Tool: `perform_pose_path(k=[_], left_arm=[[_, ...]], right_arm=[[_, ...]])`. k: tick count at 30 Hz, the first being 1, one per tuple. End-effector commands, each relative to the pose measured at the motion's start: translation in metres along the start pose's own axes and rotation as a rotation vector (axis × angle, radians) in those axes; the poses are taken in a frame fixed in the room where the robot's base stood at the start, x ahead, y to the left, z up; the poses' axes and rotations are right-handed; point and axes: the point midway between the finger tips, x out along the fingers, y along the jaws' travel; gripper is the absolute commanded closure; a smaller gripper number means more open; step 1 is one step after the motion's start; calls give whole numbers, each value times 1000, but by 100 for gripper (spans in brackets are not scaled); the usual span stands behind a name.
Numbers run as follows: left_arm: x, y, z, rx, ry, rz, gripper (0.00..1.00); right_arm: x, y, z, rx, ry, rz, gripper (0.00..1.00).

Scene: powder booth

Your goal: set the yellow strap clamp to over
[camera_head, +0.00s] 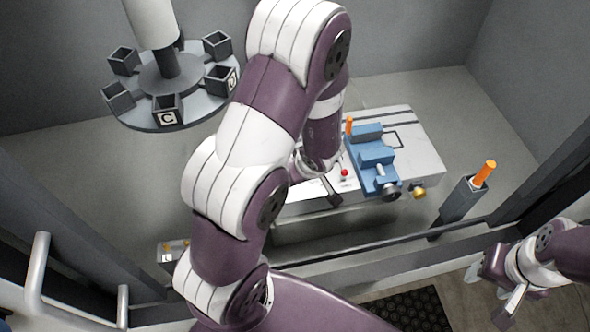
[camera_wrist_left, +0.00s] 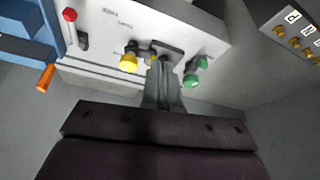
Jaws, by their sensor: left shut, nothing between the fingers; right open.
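The yellow strap clamp (camera_wrist_left: 128,61) shows in the left wrist view as a yellow knob with a dark part above it, on the white bench top. My left gripper (camera_wrist_left: 166,52) is shut and empty, just to the right of the yellow clamp. Its fingers cover part of the area, and a small yellow bit shows beside them. I cannot tell whether they touch the clamp. In the head view my left arm hides the clamp and most of the left gripper. My right gripper (camera_head: 491,291) is open and empty at the lower right, away from the bench.
A green clamp (camera_wrist_left: 191,80) stands close right of the left fingers. A red-knobbed lever (camera_head: 344,173) and a blue vise (camera_head: 376,158) are on the bench. An orange-handled tool in a holder (camera_head: 460,199) stands right. A carousel of cups (camera_head: 170,87) is at upper left.

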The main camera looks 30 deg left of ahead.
Motion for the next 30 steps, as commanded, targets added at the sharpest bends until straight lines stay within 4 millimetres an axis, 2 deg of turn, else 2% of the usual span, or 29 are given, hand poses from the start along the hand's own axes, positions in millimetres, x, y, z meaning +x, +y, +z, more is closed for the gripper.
perform_pose_path(k=[6, 14, 15, 21, 30], left_arm=[[48, 0, 4, -1, -3, 0, 100], [100, 0, 2, -2, -3, 2, 100], [94, 0, -10, -5, -2, 2, 100], [104, 0, -31, -2, -5, 3, 100], [108, 1, -36, -1, -3, 4, 100]], right_arm=[[30, 0, 4, 0, 0, 0, 44], [51, 0, 6, 0, 0, 0, 44], [39, 0, 5, 0, -1, 0, 44], [30, 0, 3, 0, 1, 0, 44], [30, 0, 4, 0, 0, 0, 44]])
